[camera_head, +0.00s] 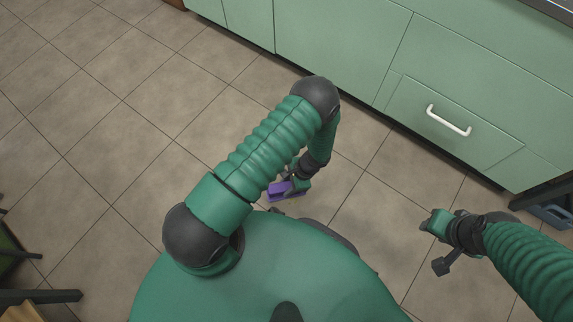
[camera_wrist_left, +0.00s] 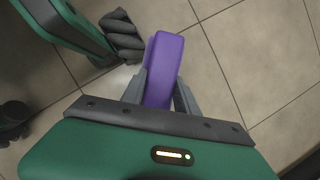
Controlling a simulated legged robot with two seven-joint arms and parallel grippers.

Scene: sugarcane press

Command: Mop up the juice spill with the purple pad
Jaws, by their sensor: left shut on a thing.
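The purple pad (camera_head: 284,190) is held low over the tiled floor by my left gripper (camera_head: 291,188), close in front of my green body. In the left wrist view the pad (camera_wrist_left: 163,70) is a long purple block between the two grey fingers of the left gripper (camera_wrist_left: 158,92), which are shut on it. I cannot tell whether the pad touches the floor. I cannot make out a clear juice spill in either view.
Green cabinets with a white-handled drawer (camera_head: 448,120) line the top and right. A blue-grey object (camera_head: 550,215) stands under a dark structure at the right edge. Dark furniture (camera_head: 40,296) is at the lower left. Floor at the left (camera_head: 90,130) is clear.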

